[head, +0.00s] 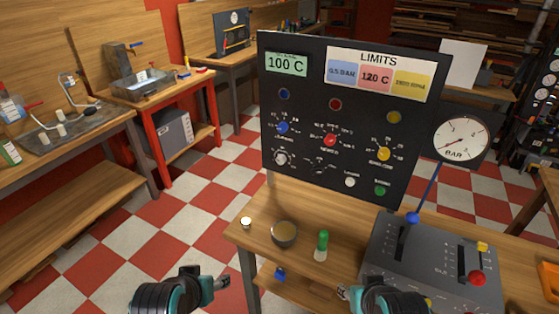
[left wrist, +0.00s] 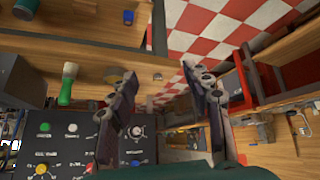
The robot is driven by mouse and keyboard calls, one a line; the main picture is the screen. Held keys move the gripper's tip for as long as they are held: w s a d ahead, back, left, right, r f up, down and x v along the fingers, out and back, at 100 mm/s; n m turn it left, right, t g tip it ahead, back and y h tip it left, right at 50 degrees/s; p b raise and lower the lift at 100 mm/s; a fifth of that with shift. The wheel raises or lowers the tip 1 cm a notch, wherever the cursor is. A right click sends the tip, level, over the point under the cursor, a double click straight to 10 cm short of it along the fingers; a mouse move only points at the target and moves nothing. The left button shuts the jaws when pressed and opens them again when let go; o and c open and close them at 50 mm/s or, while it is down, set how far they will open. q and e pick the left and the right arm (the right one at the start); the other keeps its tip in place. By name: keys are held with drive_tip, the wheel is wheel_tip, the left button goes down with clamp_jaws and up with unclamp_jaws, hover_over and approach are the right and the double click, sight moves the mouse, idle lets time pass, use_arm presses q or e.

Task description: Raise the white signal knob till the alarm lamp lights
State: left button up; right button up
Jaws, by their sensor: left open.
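The white signal knob (head: 281,158) is at the lower left of the dark control panel (head: 310,115), below the blue knob (head: 282,127). It also shows in the left wrist view (left wrist: 137,132), where the panel appears upside down. Three round lamps, blue (head: 284,94), red (head: 335,104) and yellow (head: 393,117), sit above the dials and look dark; which one is the alarm lamp, I cannot tell. My left gripper (head: 222,284) is low, left of the table and apart from the panel; its fingers (left wrist: 158,70) are spread and empty. My right gripper (head: 344,292) is at the bottom edge, its fingers mostly hidden.
A grey lever box (head: 400,262) and a pressure gauge (head: 461,138) are at the right. The floor left of the table is clear.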

use_arm(q)
drive_tip(key=w+d+r+n+t+h+p, duration=0.1)
drive_tip(key=w+d+r+n+t+h, duration=0.15)
drive_tip(key=w+d+n, duration=0.6)
drive_tip(key=w+d+r+n+t+h, duration=0.1)
drive_tip(key=w+d+r+h, duration=0.25)
drive_tip(key=w, duration=1.05)
drive_tip(key=n+t+h+p, duration=0.1)
drive_tip(key=n+t+h, duration=0.15)
drive_tip(key=n, duration=0.35)
approach(280, 162)
drive_tip(key=s+d+r, duration=0.2)
drive_tip(key=s+r, duration=0.1)
drive_tip(key=s, duration=0.2)
drive_tip(key=w+f+n+t, duration=0.1)
drive_tip(key=w+n, duration=0.1)
drive_tip(key=w, duration=0.1)
drive_tip(key=w+d+f+n+b, duration=0.1)
drive_tip(key=w+f+n, duration=0.1)
drive_tip(key=w, duration=0.2)
drive_tip(key=w+d+f+n+t+y, duration=0.1)
drive_tip(key=w+n, duration=0.1)
drive_tip(key=w, duration=0.2)
drive_tip(key=shift+w+d+f+t, duration=0.1)
drive_tip(key=shift+d+f+t, duration=0.1)
drive_tip(key=shift+f+t, duration=0.1)
drive_tip(key=shift+w+d+r, duration=0.1)
drive_tip(key=shift+w+d, duration=0.05)
drive_tip(key=shift+w, duration=0.2)
clamp_jaws()
